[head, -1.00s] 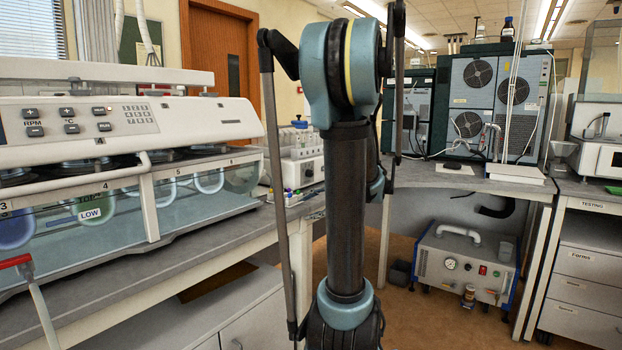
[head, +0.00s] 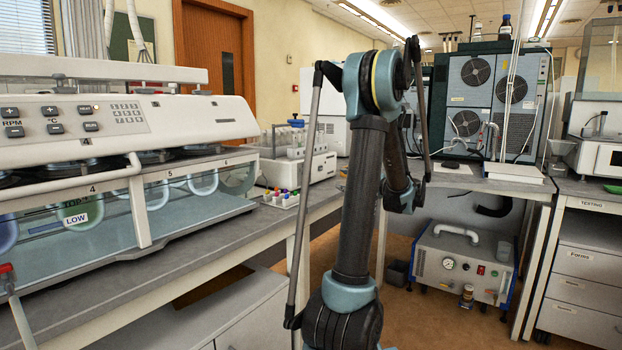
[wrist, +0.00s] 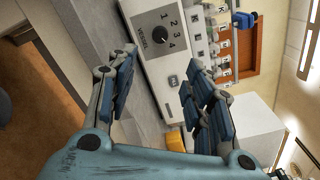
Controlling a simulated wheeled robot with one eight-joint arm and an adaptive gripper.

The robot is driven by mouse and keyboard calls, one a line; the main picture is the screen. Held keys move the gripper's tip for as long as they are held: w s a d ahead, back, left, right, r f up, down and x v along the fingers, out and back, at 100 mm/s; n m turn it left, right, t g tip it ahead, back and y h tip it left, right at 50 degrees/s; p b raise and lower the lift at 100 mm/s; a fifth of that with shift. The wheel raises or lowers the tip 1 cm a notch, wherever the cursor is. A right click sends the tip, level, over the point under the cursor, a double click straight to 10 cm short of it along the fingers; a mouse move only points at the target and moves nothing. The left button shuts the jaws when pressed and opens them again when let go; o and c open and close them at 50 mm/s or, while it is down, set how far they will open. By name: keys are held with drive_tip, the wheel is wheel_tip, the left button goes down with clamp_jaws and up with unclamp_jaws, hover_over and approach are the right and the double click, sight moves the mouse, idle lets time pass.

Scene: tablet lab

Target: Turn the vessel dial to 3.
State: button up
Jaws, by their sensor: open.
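The picture is turned, and I cannot tell which number the knob points at. My gripper (wrist: 160,75) is open, with blue-padded fingers spread on either side of the lower middle of the view. The dial shows beyond the gap between the fingertips, apart from them. Nothing is held. I cannot make out the dial in the head view.
A white instrument with vials (head: 300,167) stands on the left bench beside a large water bath (head: 110,165). Small coloured caps (head: 282,197) lie near it. In the wrist view, a yellow block (wrist: 175,139) sits near the right finger. Floor (head: 400,310) shows between the benches.

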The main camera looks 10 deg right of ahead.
sight(309, 174)
drive_tip(key=x, duration=1.6)
drive_tip(key=shift+a, duration=0.3)
drive_tip(key=c, duration=1.1)
